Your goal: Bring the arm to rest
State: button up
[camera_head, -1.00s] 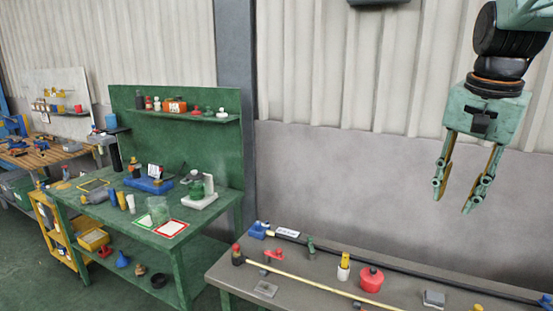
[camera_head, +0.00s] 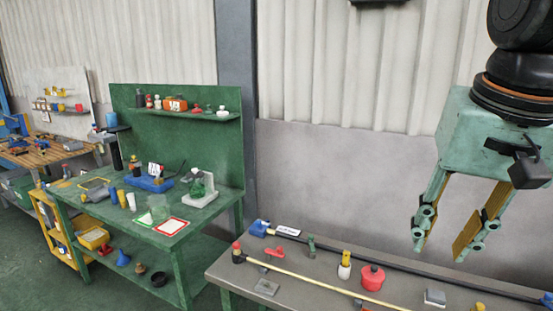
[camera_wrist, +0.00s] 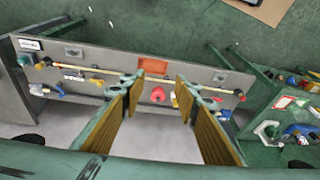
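My gripper (camera_head: 443,238) hangs at the right of the head view, high over the grey bench and in front of the wall. Its two fingers point down and stand apart, with nothing between them. In the wrist view my gripper (camera_wrist: 160,90) also shows both yellow-padded fingers spread, with the bench below and beyond them.
The grey bench (camera_head: 330,283) carries a long rod, a red container (camera_head: 372,277), a yellow-and-white bottle (camera_head: 345,264) and other small parts. A green workbench (camera_head: 105,213) with a shelf stands at left. The air around my gripper is clear.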

jog(key=s+a+f+n, duration=0.2)
jog(key=s, duration=0.4)
jog(key=s+a+f+n, duration=0.2)
jog(key=s+a+f, duration=0.1)
jog(key=s, duration=0.4)
jog(key=shift+a+t+y+b, duration=0.25)
jog(key=shift+t+y+b, duration=0.05)
jog(key=shift+t+b, duration=0.1)
jog(key=shift+w+f, duration=0.1)
jog(key=shift+f, duration=0.05)
notch_tip(320, 180, down, 13)
jog(key=b, duration=1.2)
jog(key=shift+b, duration=0.35)
